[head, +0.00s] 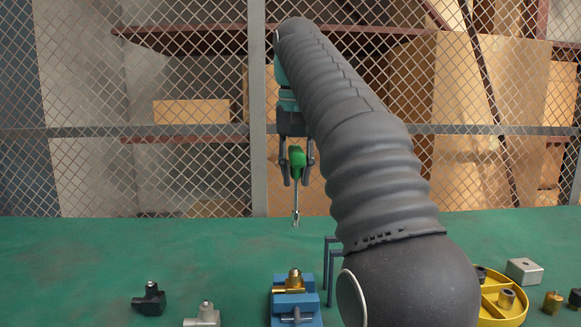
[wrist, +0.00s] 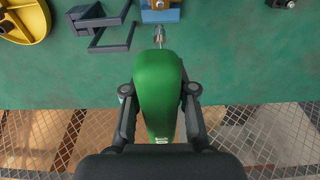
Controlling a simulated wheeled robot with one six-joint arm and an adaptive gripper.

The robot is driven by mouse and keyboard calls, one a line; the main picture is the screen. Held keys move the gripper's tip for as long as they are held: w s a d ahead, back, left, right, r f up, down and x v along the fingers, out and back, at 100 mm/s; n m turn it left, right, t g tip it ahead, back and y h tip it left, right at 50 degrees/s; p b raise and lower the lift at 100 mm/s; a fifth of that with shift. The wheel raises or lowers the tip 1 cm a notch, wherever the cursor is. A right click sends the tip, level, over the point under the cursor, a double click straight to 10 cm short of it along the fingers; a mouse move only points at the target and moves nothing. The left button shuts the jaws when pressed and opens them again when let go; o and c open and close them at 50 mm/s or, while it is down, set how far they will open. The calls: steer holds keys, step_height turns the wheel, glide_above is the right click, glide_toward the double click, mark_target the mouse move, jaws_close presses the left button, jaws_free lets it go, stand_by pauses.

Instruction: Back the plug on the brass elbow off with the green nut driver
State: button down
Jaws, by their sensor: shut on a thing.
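My gripper (head: 296,170) is shut on the green handle of the nut driver (head: 297,158). The driver hangs with its metal shaft pointing down, and its socket tip is in the air above the green bench. In the wrist view the green nut driver (wrist: 158,95) sits between the fingers of my gripper (wrist: 159,92). The brass elbow (head: 290,286) is held in a blue vise (head: 297,301), below the driver's tip and apart from it. A plug (head: 294,272) shows on top of the elbow. The elbow is barely visible in the wrist view.
A black elbow fitting (head: 150,299) and a grey one (head: 205,315) stand left of the vise. A dark blue bracket (head: 330,262) stands right of it. A yellow round tray (head: 518,307), a metal block (head: 524,271) and a small brass part (head: 552,303) are farther right.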

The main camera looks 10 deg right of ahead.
mark_target(295, 216)
steer(key=shift+s+a+f, duration=0.1)
steer(key=shift+a+f, duration=0.05)
steer(key=shift+f, duration=3.6)
steer(key=shift+s+f, duration=0.1)
steer(key=shift+s, duration=0.1)
steer(key=shift+f+b, duration=0.4)
steer(key=shift+f, duration=0.45)
steer(key=shift+p, duration=0.3)
